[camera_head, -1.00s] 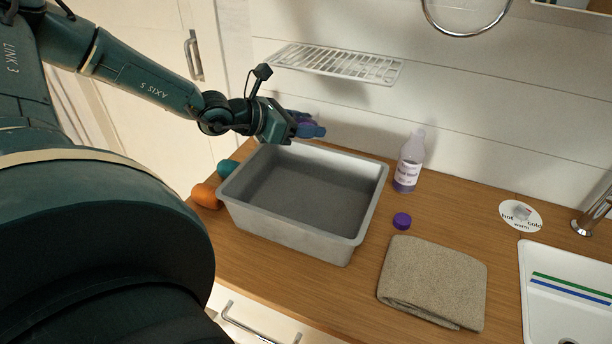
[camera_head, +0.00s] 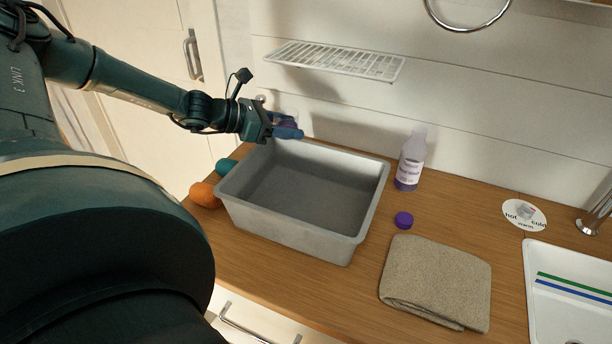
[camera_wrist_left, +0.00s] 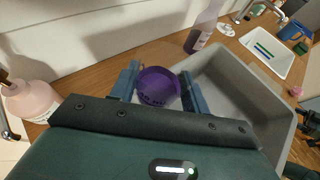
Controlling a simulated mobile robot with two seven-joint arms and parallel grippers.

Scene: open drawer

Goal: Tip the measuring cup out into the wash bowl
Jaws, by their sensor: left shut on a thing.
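My left gripper (camera_head: 288,133) is shut on the purple measuring cup (camera_wrist_left: 157,84), with one blue finger on each side of it. In the head view the cup is mostly hidden by the gripper, at the back left corner of the wash bowl. The wash bowl (camera_head: 252,219) is a grey rectangular tub on the wooden counter, and its visible floor looks bare. In the left wrist view the bowl (camera_wrist_left: 262,98) lies to the right of the cup. The cup's contents cannot be made out.
A bottle with purple liquid (camera_head: 411,160) stands behind the bowl's right side. A purple cap (camera_head: 403,220) and folded towel (camera_head: 436,282) lie to the right. Orange (camera_head: 204,195) and teal (camera_head: 226,167) items sit left of the bowl. A wire rack (camera_head: 335,61) hangs above.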

